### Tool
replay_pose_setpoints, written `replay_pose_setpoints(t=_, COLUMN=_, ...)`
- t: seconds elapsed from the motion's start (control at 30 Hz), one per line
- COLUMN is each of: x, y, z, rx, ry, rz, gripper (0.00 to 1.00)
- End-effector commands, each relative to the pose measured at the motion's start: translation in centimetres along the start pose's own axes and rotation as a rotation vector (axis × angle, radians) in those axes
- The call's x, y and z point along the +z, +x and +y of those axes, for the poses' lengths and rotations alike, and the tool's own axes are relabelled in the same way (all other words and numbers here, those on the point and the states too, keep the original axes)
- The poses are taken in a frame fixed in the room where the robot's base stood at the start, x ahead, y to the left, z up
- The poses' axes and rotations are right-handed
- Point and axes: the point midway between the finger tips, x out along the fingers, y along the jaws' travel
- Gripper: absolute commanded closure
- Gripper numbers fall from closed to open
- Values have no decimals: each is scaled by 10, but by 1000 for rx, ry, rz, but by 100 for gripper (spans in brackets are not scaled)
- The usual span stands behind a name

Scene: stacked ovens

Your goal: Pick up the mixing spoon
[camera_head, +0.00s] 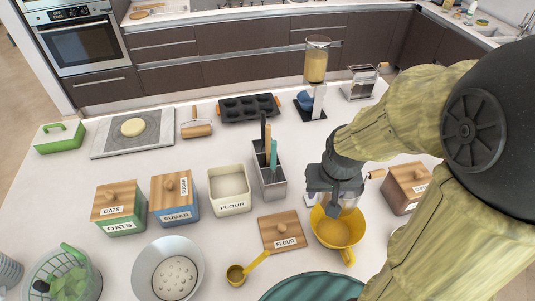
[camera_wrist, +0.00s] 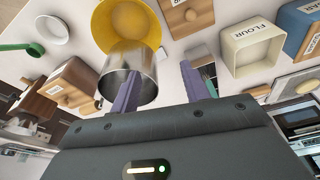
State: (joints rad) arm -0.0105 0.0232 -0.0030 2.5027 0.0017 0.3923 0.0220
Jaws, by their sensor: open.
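A metal holder (camera_head: 270,185) stands mid-table with several upright utensils, among them a wooden one (camera_head: 268,138), a teal one (camera_head: 273,153) and a black one (camera_head: 263,128). Their lower ends are hidden inside, so I cannot tell which is the mixing spoon. My gripper (camera_head: 335,197) is to the right of the holder, over the yellow bowl (camera_head: 338,230), pointing down. A metal pot (camera_wrist: 128,62) lies beyond the left finger, and the holder is partly hidden behind the right finger.
The flour canister (camera_head: 230,192), sugar box (camera_head: 175,197) and oats box (camera_head: 119,207) stand left of the holder. A yellow scoop (camera_head: 238,273) and a wooden flour lid (camera_head: 281,232) lie in front.

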Motion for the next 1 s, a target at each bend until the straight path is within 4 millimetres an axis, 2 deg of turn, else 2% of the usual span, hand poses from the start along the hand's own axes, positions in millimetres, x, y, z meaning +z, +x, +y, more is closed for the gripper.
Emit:
replay_pose_setpoints(t=0.27, x=-86, y=-4, z=-20, rx=-8, ry=90, rz=-47, gripper=54)
replay_pose_setpoints(t=0.4, x=-131, y=-8, z=-35, rx=-8, ry=142, rz=-77, gripper=54)
replay_pose_setpoints(t=0.6, x=-187, y=-16, z=-60, rx=-1, ry=214, rz=-122, gripper=54)
replay_pose_setpoints(t=0.8, x=-231, y=-26, z=-90, rx=13, ry=280, rz=-163, gripper=54)
replay_pose_setpoints(t=1.0, x=-262, y=-36, z=-120, rx=32, ry=339, rz=-199, gripper=54)
